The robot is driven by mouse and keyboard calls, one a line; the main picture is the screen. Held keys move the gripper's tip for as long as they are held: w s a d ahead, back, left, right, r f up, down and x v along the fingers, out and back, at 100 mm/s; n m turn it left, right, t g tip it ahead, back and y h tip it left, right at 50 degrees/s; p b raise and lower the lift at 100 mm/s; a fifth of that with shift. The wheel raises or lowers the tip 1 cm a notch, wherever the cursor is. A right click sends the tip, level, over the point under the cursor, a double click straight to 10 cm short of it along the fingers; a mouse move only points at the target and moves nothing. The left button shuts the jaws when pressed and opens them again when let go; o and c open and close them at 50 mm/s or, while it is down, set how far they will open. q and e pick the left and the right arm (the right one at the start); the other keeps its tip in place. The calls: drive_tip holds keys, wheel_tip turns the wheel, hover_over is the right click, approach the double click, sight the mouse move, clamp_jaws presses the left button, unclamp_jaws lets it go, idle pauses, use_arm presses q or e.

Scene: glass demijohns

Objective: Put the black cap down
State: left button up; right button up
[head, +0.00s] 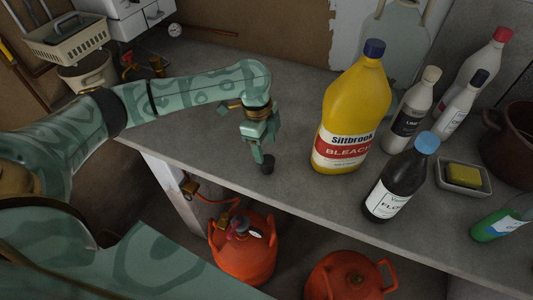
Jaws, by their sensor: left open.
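A small black cap (267,168) sits on the grey worktop near its front edge, just left of the yellow bleach bottle. My left gripper (260,153) points down right above the cap. Its jaws are open, and the fingertips are close to the cap's top; I cannot tell whether they touch it. My right gripper is not in view.
A yellow bleach bottle (350,115) stands right of the cap. A dark bottle with a blue cap (392,188), white bottles (410,110) and a sponge dish (461,182) stand farther right. Orange gas cylinders (243,255) are below.

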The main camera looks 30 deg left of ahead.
use_arm(q)
wheel_tip(320, 180, up, 6)
drive_tip(key=a+p, duration=0.1)
drive_tip(key=shift+r, duration=0.2)
idle(0.3)
